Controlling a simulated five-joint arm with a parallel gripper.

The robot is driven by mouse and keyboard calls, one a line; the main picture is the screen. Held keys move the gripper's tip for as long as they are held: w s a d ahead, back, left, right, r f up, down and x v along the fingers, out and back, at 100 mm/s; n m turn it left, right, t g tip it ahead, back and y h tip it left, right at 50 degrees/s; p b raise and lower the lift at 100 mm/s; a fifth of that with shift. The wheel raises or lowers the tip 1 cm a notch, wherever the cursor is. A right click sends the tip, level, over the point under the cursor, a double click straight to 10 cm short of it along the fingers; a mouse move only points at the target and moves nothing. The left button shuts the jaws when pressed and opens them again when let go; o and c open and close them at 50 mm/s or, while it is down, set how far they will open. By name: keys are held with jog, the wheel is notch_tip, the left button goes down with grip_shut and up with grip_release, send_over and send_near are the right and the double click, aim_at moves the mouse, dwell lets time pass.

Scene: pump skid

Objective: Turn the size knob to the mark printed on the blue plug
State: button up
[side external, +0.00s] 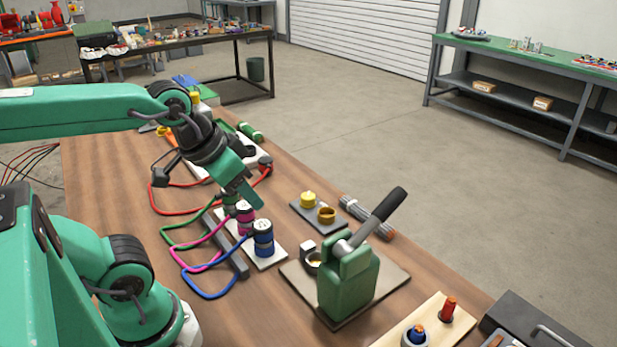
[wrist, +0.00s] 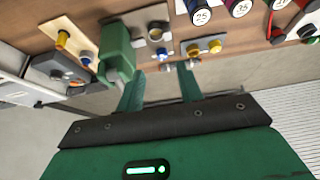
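The blue plug (side external: 263,239) stands upright on a white strip, with a blue cable from it. It also shows at the top of the wrist view (wrist: 201,14), where its white cap appears to read 25. A pink plug (side external: 244,218) and a green plug stand behind it. My gripper (side external: 250,200) hangs above the plugs in the side view, fingers down. In the wrist view its two green fingers (wrist: 160,78) are apart with nothing held. I cannot tell for certain which part is the size knob. A green lever press (side external: 347,285) stands on a base plate.
A grey plate (side external: 318,217) holds a yellow and a brass piece. A grey roll (side external: 366,216) lies behind the press. A wooden board (side external: 437,312) with blue and red pieces and a dark box (side external: 525,322) sit at front right. Looped cables lie left of the plugs.

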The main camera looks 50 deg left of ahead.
dwell(0.4)
jog(key=o, duration=0.5)
jog(key=shift+w+r, duration=0.15)
jog(key=shift+w, duration=0.5)
jog(key=w+f+m+g, duration=0.1)
jog(key=w+f+g, duration=0.1)
jog(key=w+f, duration=0.3)
jog(key=w+d+f+m+g, duration=0.1)
jog(key=w+f, duration=0.3)
jog(key=w, duration=0.6)
jog(key=w+f+m+g, duration=0.2)
jog(key=w+f, duration=0.3)
jog(key=w, duration=0.3)
jog(key=shift+w+d+f+g, duration=0.25)
jog(key=shift+w+f+g, duration=0.05)
jog(key=shift+f, duration=0.05)
jog(key=shift+w+f+m, duration=0.1)
jog(key=shift+f+m, duration=0.1)
jog(key=shift+m, duration=0.1)
jog(key=shift+f, duration=3.9)
